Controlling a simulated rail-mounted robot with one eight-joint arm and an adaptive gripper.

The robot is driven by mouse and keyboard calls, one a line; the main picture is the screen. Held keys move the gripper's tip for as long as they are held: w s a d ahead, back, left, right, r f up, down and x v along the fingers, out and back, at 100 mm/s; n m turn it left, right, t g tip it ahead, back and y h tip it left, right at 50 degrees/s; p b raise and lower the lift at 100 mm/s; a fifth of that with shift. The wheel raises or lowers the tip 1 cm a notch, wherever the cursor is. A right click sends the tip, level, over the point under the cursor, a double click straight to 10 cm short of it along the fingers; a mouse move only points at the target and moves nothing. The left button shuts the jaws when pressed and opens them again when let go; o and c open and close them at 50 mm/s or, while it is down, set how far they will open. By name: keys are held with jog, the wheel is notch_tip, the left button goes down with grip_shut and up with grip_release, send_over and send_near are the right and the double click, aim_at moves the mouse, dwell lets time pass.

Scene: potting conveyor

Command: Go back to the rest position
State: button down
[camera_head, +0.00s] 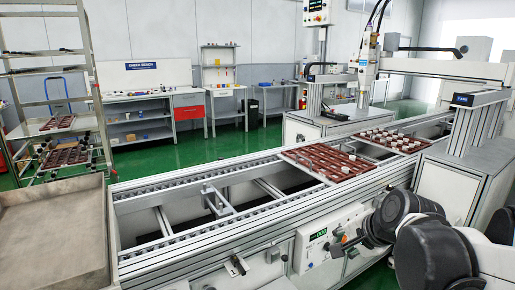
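My arm is in the lower right of the head view, with its black and white links folded in front of the conveyor. My gripper (342,243) appears small and dark at the left end of the arm, in front of the conveyor's side panel. It is too small to tell whether its fingers are open or shut. I see nothing clearly held in it. Part of the arm is cut off by the right and lower picture edges.
The conveyor (190,240) runs close beside my arm. A metal rack with trays (66,157) and a grey metal table (52,235) are at left. Green floor shows behind the conveyor.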

jog(key=s+r+n+h+p, duration=0.1)
jog(key=s+r+n, duration=0.1)
jog(key=s+n, duration=0.3)
jog(key=s+r+n+h+p, duration=0.1)
jog(key=s+n, duration=0.4)
jog(key=s, duration=0.5)
jog(key=shift+s+d+r+n+h+p, duration=0.15)
jog(key=shift+s+r+n+h+p, duration=0.2)
jog(key=shift+r+p, duration=0.45)
jog(key=shift+w, duration=0.1)
